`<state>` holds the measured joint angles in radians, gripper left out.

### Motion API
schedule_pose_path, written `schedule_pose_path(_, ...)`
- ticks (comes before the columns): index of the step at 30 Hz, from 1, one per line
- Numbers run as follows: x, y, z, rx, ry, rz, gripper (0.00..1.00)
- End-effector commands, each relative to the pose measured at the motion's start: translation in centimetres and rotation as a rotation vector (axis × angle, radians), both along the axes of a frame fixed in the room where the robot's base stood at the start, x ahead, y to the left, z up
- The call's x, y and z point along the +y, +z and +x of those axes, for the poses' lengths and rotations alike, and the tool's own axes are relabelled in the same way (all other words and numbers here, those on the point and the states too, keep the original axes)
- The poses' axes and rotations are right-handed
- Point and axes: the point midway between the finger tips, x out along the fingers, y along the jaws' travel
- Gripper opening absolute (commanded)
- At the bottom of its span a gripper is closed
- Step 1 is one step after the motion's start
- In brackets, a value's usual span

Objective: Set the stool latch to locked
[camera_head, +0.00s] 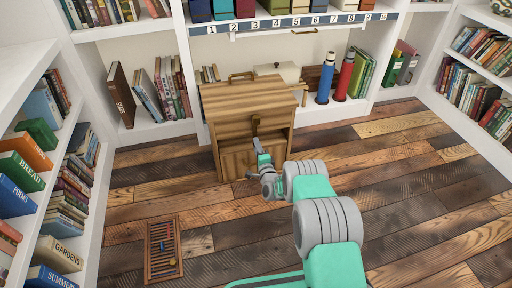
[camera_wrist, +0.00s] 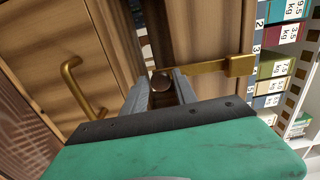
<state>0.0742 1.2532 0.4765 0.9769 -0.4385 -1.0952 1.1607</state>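The stool (camera_head: 246,92) is a boxy wooden step stool with a brass handle on top, standing against the shelves. In the wrist view the latch (camera_wrist: 216,67) is a bar running left from a brass block towards my fingers. My gripper (camera_wrist: 160,80) is at the stool's front, with its fingers apart. A round dark knob (camera_wrist: 161,82) shows between the fingers; I cannot tell whether they touch it. The right finger hides part of the bar's left end.
A brass handle (camera_wrist: 80,88) stands out left of my fingers in the wrist view. A wooden abacus-like frame (camera_head: 163,250) lies on the plank floor. Bookshelves line the back and both sides. Blue (camera_head: 326,78) and red (camera_head: 345,76) cylinders stand right of the stool. Floor at right is clear.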

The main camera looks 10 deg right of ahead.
Motion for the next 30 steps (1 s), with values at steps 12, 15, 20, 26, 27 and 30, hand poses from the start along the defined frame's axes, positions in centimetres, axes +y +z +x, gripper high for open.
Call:
schedule_pose_path(12,0.0,0.1,-0.1,-0.001,0.001,0.000,0.48)
schedule_pose_path(15,-0.1,0.3,-1.2,0.002,0.001,0.000,0.48)
schedule_pose_path(20,-0.6,0.3,-4.6,0.004,-0.001,0.002,0.48)
schedule_pose_path(26,-0.9,0.2,-7.4,0.000,-0.001,0.001,0.48)
schedule_pose_path(27,-0.9,0.2,-7.6,-0.001,0.000,0.000,0.48)
schedule_pose_path(30,-0.9,0.0,-7.8,-0.001,0.001,0.000,0.48)
